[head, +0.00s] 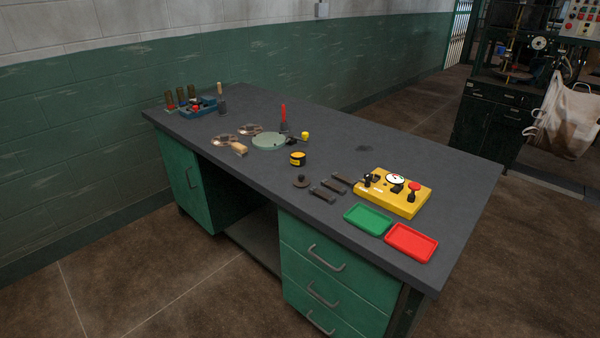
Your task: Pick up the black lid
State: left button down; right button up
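A flat darker patch (363,149) also lies further back on the tabletop, too faint to identify. Neither of my grippers shows in the head view.
The workbench (400,150) has green drawers. Near the lid are a yellow-black tape measure (298,159), a yellow control box (405,197), a green tray (368,219) and a red tray (411,242). A grey-green disc (268,141) lies further back. The far right tabletop is clear.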

aim_at(301, 181)
jog(key=i+j+z, duration=0.2)
jog(key=i+j, duration=0.2)
jog(key=j, duration=0.25)
jog(key=i+j+z, duration=0.1)
jog(key=j, duration=0.25)
jog(key=i+j+z, duration=0.1)
jog(key=i+j, duration=0.15)
jog(key=i+j+z, duration=0.15)
jog(key=j, duration=0.35)
jog(key=i+j+z, duration=0.1)
jog(key=j, duration=0.3)
jog(key=i+j+z, duration=0.1)
jog(key=j, duration=0.3)
jog(key=i, duration=0.1)
